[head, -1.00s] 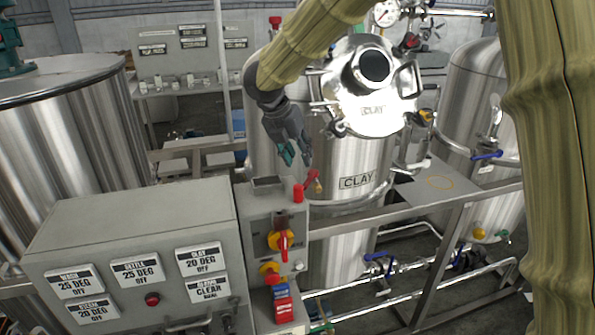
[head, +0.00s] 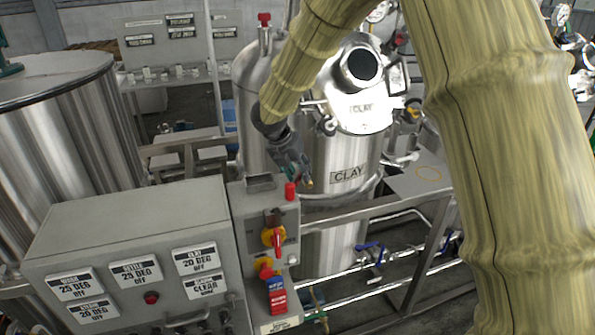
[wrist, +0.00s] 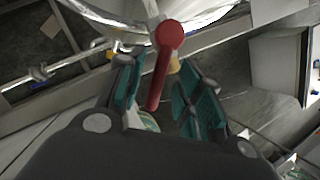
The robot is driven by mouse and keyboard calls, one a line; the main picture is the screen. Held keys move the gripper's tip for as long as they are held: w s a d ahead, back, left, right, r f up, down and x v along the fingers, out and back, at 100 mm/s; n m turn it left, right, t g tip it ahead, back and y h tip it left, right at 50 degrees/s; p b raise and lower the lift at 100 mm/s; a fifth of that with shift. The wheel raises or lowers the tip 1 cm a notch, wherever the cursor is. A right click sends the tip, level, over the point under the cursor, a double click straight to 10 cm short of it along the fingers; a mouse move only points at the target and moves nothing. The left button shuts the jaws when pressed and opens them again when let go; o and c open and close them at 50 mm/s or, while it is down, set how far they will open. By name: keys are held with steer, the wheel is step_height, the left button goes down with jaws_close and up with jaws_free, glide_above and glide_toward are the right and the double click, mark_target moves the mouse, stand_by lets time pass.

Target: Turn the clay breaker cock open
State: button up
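The red lever (wrist: 160,72) of a cock is in the wrist view, with a round red end at the top and its arm running down between my fingers. A bit of brass (wrist: 175,65) shows behind it. My gripper (wrist: 160,90) is open, with teal finger pads on both sides of the lever; I cannot tell whether either touches it. In the head view my gripper (head: 303,178) is low in front of the steel tank (head: 345,205) labelled CLAY and largely hides the lever there.
A control post (head: 268,225) with a red-and-yellow rotary switch (head: 274,238) and a red cylindrical piece (head: 291,190) stands close to my gripper. A grey label panel (head: 135,255) is at the front left. A steel frame rail (head: 350,212) crosses before the tank.

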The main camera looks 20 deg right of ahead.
jaws_close()
steer(key=shift+s+d+f+n+b, duration=0.15)
steer(key=shift+d+n+b, duration=0.1)
steer(key=shift+n+b, duration=0.45)
steer(key=shift+s+d+n+t+y+b, duration=0.2)
steer(key=shift+d+n+t+y, duration=0.15)
steer(key=shift+n, duration=0.45)
steer(key=shift+s+d+n+t+y+b, duration=0.1)
steer(key=shift+d+n+t+y+b, duration=0.2)
steer(key=shift+n, duration=0.5)
steer(key=shift+r, duration=0.2)
jaws_free()
